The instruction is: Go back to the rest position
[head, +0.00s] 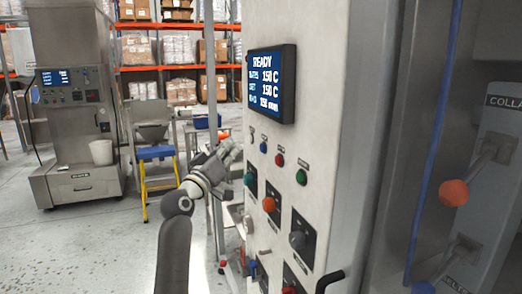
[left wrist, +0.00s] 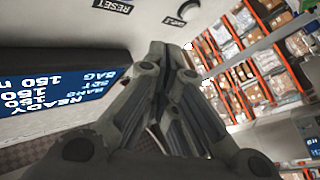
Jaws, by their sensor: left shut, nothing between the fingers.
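My left arm reaches up from the bottom of the head view. Its gripper (head: 232,148) is beside the left edge of the machine's control panel (head: 330,110), near the buttons below the display. In the left wrist view the gripper (left wrist: 172,48) has its fingers together with nothing between them. The panel face fills the upper left of that view, close to the fingers; I cannot tell whether they touch it. My right gripper is not in view.
The display (head: 272,84) reads READY. Red (head: 280,160) and green (head: 301,177) buttons sit below it. A blue-and-yellow step stool (head: 156,153) and a steel machine (head: 75,110) stand to the left. Orange-ended levers (head: 454,193) are at right. Grey floor is open at left.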

